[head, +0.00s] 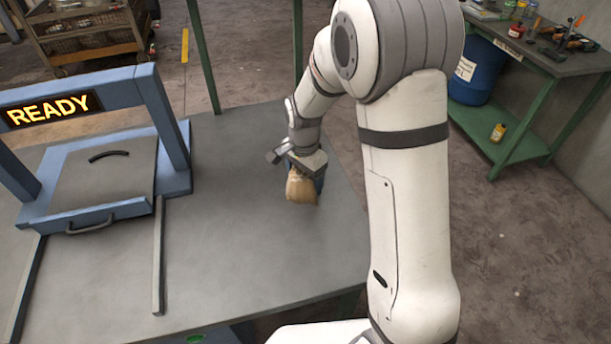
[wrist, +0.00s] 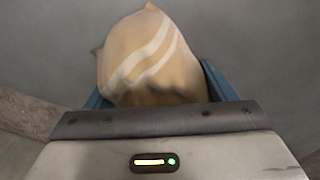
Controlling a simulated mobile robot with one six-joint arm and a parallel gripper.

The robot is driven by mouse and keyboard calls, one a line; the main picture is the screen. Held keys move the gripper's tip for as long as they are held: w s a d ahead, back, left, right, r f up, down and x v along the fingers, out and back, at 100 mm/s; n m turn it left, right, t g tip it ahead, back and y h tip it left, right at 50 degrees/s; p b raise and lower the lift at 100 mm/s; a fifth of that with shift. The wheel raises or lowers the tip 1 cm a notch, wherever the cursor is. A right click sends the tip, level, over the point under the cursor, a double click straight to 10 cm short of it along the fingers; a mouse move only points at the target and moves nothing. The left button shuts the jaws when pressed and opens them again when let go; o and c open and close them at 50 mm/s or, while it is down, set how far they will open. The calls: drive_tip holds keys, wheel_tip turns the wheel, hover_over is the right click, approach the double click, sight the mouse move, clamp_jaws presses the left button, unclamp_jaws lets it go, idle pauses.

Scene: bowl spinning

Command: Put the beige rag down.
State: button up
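The beige rag (head: 301,188) is a bunched cloth below the end of my arm in the head view, over the right part of the grey table. In the wrist view the rag (wrist: 155,60) has pale stripes and fills the space between the blue fingers of my gripper (wrist: 155,88). My gripper (head: 305,180) is shut on the rag, its fingers pressed to both sides. The rag partly hides the fingers. I cannot tell whether the rag's lower end touches the table.
A blue frame (head: 160,115) with a READY sign (head: 52,109) stands at the table's left, over a grey panel (head: 105,178) with a handle. A thin rail (head: 158,255) runs forward from it. The grey table (head: 250,250) is clear around the rag. A green-legged bench (head: 540,60) stands at the right.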

wheel_tip(320, 180, up, 11)
drive_tip(key=shift+r+p, duration=0.1)
drive_tip(key=shift+p, duration=0.3)
drive_tip(key=shift+s+d+r, duration=0.1)
drive_tip(key=shift+s+r, duration=0.05)
drive_tip(key=shift+r, duration=0.5)
drive_tip(key=s+d+r+n, duration=0.1)
drive_tip(key=s+d+n, duration=0.2)
drive_tip(key=s, duration=0.4)
drive_tip(key=s+d+r+n+t, duration=0.1)
drive_tip(key=s+d+r+n, duration=0.1)
drive_tip(key=s, duration=0.4)
drive_tip(key=s+d+r+n+t, duration=0.1)
drive_tip(key=s+d+n, duration=0.3)
drive_tip(key=s, duration=0.3)
drive_tip(key=shift+s+d+r+n, duration=0.25)
drive_tip(key=shift+s+d+n, duration=0.1)
drive_tip(key=shift+d, duration=0.5)
